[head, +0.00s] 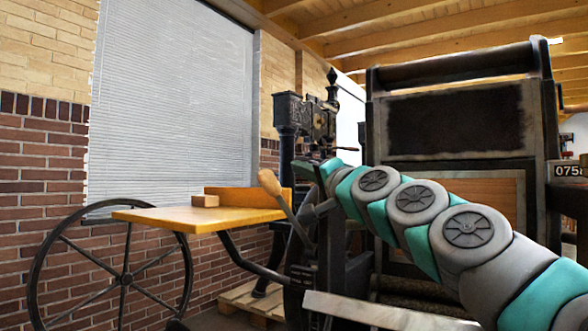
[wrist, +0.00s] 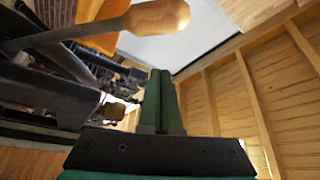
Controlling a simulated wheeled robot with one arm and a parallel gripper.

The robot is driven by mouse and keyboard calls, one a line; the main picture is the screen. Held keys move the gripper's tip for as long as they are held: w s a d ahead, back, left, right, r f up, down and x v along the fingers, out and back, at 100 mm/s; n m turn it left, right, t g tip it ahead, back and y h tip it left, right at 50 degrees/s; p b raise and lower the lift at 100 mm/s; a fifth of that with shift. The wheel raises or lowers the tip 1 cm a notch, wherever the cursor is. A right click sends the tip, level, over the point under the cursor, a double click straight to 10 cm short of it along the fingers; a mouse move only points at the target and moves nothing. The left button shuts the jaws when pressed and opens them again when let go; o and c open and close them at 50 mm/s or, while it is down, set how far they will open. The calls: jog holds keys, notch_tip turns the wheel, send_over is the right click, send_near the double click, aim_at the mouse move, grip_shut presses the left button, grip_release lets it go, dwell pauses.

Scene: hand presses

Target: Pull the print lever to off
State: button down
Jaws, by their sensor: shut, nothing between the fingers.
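The print lever (head: 268,182) has a light wooden grip on a metal shaft. The grip lies beyond the fingertips in that picture, with a visible gap. In the head view my gripper (head: 303,168) is small and dark, to the right of the grip; its fingers are hard to make out.
A wooden feed board (head: 160,217) juts out left of the lever. A large spoked wheel (head: 125,277) stands at the left. A dark press frame (head: 450,120) rises behind my arm. A pale bar (head: 385,312) crosses the bottom. Another black press (head: 310,118) stands behind.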

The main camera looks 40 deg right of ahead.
jog(key=v, duration=0.7)
jog(key=shift+s+d+f, duration=0.2)
jog(key=shift+f, duration=0.2)
jog(key=w+a+f+n+g+y+p, duration=0.1)
jog(key=w+a+f+n+g+y, duration=0.15)
jog(key=a+f, duration=0.4)
jog(key=w+a+f+n+g+y+p, duration=0.1)
jog(key=w+a+f+n+g+y, duration=0.2)
jog(key=a, duration=0.6)
jog(key=s+a+f+n+g+p, duration=0.35)
jog(key=a+f+n+g, duration=0.2)
jog(key=a+f, duration=0.7)
jog(key=s+f+n+g+h+p, duration=0.1)
jog(key=s+f+g+h+p, duration=0.1)
jog(key=s+f+g, duration=0.85)
jog(key=s+d+f+g+h+p, duration=0.1)
jog(key=s+d+f+h+p, duration=0.1)
jog(key=s+f, duration=0.8)
jog(key=s+d, duration=0.1)
jog(key=s, duration=0.3)
jog(key=shift+s+f+n+h, duration=0.35)
jog(key=shift+f+n, duration=0.05)
jog(key=shift+d, duration=0.15)
